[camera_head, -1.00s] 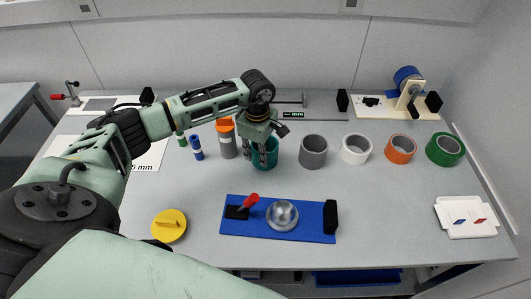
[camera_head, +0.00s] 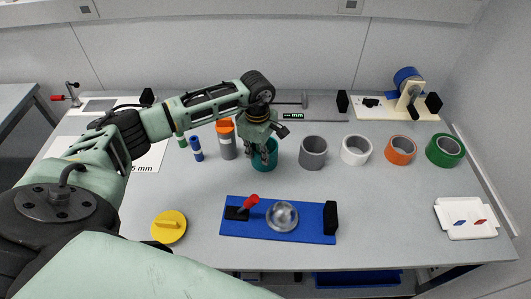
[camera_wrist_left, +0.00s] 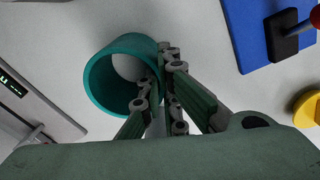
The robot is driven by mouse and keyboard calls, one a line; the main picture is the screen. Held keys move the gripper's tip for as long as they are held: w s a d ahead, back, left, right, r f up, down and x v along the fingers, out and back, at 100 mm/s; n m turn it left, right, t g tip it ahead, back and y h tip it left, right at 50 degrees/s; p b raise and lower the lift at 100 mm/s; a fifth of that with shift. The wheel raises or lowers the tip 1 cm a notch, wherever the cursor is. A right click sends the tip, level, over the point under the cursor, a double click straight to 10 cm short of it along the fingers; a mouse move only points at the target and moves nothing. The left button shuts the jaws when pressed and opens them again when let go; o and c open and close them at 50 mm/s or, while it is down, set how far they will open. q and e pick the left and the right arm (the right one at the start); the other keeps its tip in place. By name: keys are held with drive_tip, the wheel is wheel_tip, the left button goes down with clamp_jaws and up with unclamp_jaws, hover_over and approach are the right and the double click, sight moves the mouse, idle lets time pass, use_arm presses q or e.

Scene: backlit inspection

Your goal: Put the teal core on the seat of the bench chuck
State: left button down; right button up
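The teal core (camera_head: 273,160), an open ring-shaped tube, stands on the table left of the grey tube. It also shows in the left wrist view (camera_wrist_left: 97,82). My left gripper (camera_head: 262,158) is down at the core, and in the left wrist view its fingers (camera_wrist_left: 160,72) are closed on the near right wall, one inside and the other outside. The bench chuck is a blue plate (camera_head: 262,229) with a round silver seat (camera_head: 282,215), a red-handled lever (camera_head: 249,202) and a black block (camera_head: 330,217). The seat is empty. My right gripper is not in view.
Grey (camera_head: 313,152), white (camera_head: 356,149), orange (camera_head: 401,149) and green (camera_head: 445,150) rings stand to the right. An orange-topped grey cylinder (camera_head: 227,142) stands close left of the core. A yellow disc (camera_head: 169,226) lies at front left. The table between core and chuck is clear.

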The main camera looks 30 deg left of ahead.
use_arm(q)
drive_tip(key=shift+r, duration=0.15)
wheel_tip(320, 180, up, 6)
drive_tip(key=p, duration=0.3)
idle(0.5)
idle(0.7)
